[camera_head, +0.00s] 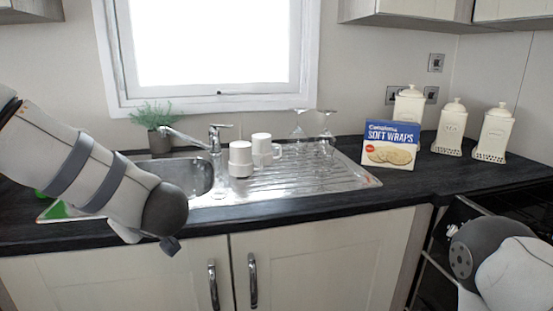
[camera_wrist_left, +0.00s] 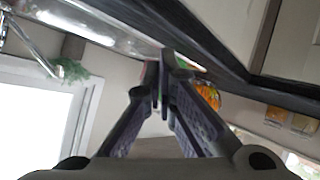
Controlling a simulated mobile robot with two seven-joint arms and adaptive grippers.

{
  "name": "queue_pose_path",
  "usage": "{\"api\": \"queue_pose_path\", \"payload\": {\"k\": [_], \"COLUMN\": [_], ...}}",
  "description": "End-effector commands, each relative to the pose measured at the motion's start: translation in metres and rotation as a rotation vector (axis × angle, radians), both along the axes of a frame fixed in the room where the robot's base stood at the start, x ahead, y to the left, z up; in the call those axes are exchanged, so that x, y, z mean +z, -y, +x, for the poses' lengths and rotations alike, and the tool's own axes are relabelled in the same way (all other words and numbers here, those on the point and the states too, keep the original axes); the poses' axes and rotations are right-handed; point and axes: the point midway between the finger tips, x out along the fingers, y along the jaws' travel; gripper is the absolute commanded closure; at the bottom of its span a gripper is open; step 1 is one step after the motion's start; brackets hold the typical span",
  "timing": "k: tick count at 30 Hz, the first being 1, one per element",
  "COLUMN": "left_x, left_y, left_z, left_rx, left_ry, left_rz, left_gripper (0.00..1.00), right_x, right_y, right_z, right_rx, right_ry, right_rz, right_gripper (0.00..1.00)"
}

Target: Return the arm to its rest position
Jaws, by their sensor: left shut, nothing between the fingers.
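My left arm (camera_head: 90,165) comes in from the left of the head view, with its grey-banded link across the sink's left side and the counter's front edge. Its gripper is not visible in the head view. In the left wrist view my left gripper (camera_wrist_left: 163,80) has its two fingers together at the tips, with nothing between them. Of my right arm (camera_head: 490,258), only links show at the lower right of the head view. Its gripper is out of the picture.
The sink (camera_head: 190,178) has two white mugs (camera_head: 240,158) and upturned glasses (camera_head: 327,130) on its drainer. A Soft Wraps box (camera_head: 389,145) and white canisters (camera_head: 450,128) stand right. A plant (camera_head: 152,117) stands by the tap (camera_head: 214,140). Cupboard doors (camera_head: 320,260) are below.

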Motion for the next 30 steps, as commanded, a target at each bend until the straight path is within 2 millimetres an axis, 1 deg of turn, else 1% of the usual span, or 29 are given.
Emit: {"api": "queue_pose_path", "payload": {"k": [1,2,3,4,5,6,8,9,11,12,13,14,15,17,18,21,24,25,30], "left_x": [-0.046,-0.071,-0.103,-0.127,-0.149,-0.178,-0.218,-0.241,-0.272,-0.29,-0.301,-0.311,-0.32,-0.329,-0.332,-0.333,-0.331,-0.331,-0.33], "left_y": [0.008,0.013,0.02,0.025,0.03,0.037,0.045,0.05,0.056,0.06,0.062,0.063,0.065,0.066,0.066,0.065,0.065,0.065,0.065], "left_z": [-0.007,-0.013,-0.024,-0.034,-0.046,-0.065,-0.099,-0.125,-0.167,-0.198,-0.222,-0.246,-0.278,-0.322,-0.348,-0.396,-0.42,-0.423,-0.424], "left_rx": [-0.104,-0.169,-0.253,-0.312,-0.37,-0.444,-0.546,-0.609,-0.696,-0.75,-0.788,-0.823,-0.865,-0.917,-0.943,-0.991,-1.012,-1.015,-1.017], "left_ry": [-0.069,-0.108,-0.163,-0.208,-0.255,-0.319,-0.422,-0.493,-0.604,-0.68,-0.739,-0.797,-0.872,-0.977,-1.038,-1.154,-1.212,-1.219,-1.223], "left_rz": [0.036,0.048,0.055,0.055,0.052,0.042,0.018,-0.006,-0.046,-0.078,-0.104,-0.132,-0.169,-0.222,-0.256,-0.319,-0.353,-0.358,-0.361], "left_gripper": [1.0,1.0,1.0,1.0,1.0,1.0,1.0,1.0,1.0,1.0,1.0,1.0,1.0,1.0,1.0,1.0,1.0,1.0,1.0], "right_x": [0.0,0.0,0.0,0.0,0.001,0.001,0.001,0.001,0.001,0.001,0.001,0.001,0.001,0.001,0.001,0.001,0.001,0.001,0.001], "right_y": [0.0,0.0,0.0,0.0,0.001,0.001,0.001,0.001,0.001,0.001,0.001,0.001,0.001,0.001,0.001,0.001,0.001,0.001,0.001], "right_z": [0.0,0.0,0.0,0.0,0.0,0.0,0.0,0.0,0.0,0.0,0.0,0.0,0.0,0.0,0.0,0.0,0.0,0.0,0.0], "right_rx": [0.0,0.0,0.0,-0.001,-0.001,-0.002,-0.002,-0.002,-0.002,-0.002,-0.001,-0.001,-0.001,-0.001,-0.001,-0.001,-0.001,-0.001,-0.002], "right_ry": [0.0,0.001,0.001,0.0,0.0,0.0,0.0,0.0,0.0,0.0,0.001,0.001,0.001,0.001,0.001,0.001,0.001,0.001,0.0], "right_rz": [0.0,0.0,0.0,-0.001,-0.001,-0.001,-0.001,-0.001,-0.001,-0.001,-0.001,-0.001,-0.001,-0.001,-0.001,-0.001,-0.001,-0.001,-0.001], "right_gripper": [0.6,0.6,0.6,0.6,0.6,0.6,0.6,0.6,0.6,0.6,0.6,0.6,0.6,0.6,0.6,0.6,0.6,0.6,0.6]}}
